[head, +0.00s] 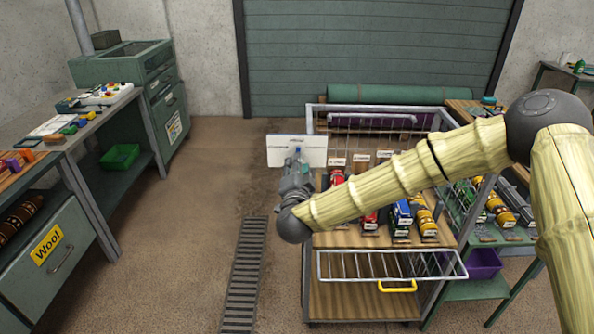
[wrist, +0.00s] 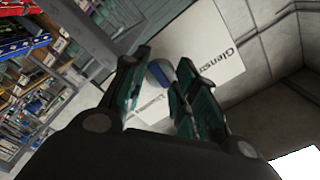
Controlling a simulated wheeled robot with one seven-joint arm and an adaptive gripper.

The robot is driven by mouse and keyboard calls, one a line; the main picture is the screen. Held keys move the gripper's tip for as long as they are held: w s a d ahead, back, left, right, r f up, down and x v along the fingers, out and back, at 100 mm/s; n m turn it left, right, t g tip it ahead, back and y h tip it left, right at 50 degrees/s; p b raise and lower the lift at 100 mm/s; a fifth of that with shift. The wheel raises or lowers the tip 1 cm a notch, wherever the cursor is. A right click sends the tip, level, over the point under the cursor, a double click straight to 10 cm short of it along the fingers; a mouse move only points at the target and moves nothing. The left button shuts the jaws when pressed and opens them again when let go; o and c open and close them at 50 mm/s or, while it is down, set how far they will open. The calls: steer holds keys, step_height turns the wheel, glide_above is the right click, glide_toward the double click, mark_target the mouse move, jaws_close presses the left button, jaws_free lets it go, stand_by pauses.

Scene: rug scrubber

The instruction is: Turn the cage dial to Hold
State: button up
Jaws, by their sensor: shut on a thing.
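The cage dial (wrist: 160,72) is a small round grey knob with a blue part, set on a white lettered panel (wrist: 217,65). In the head view the panel (head: 312,151) stands at the cage's left side, with a bit of blue at the dial's place. My gripper (wrist: 163,62) has its green fingers on either side of the dial and is shut on it. In the head view my gripper (head: 298,166) reaches up to the panel's front. The fingers and wrist hide part of the dial, and I cannot read its setting.
A wheeled cage (head: 385,284) with several coloured machines on its shelf stands right of my gripper, under my arm. A bench with a Wool drawer (head: 55,250) is at left. A floor grate (head: 243,275) and bare floor lie between.

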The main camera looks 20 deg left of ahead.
steer(key=shift+f+n, duration=0.1)
steer(key=shift+n, duration=0.5)
steer(key=o, duration=1)
steer(key=shift+s, duration=0.1)
steer(key=v, duration=1.2)
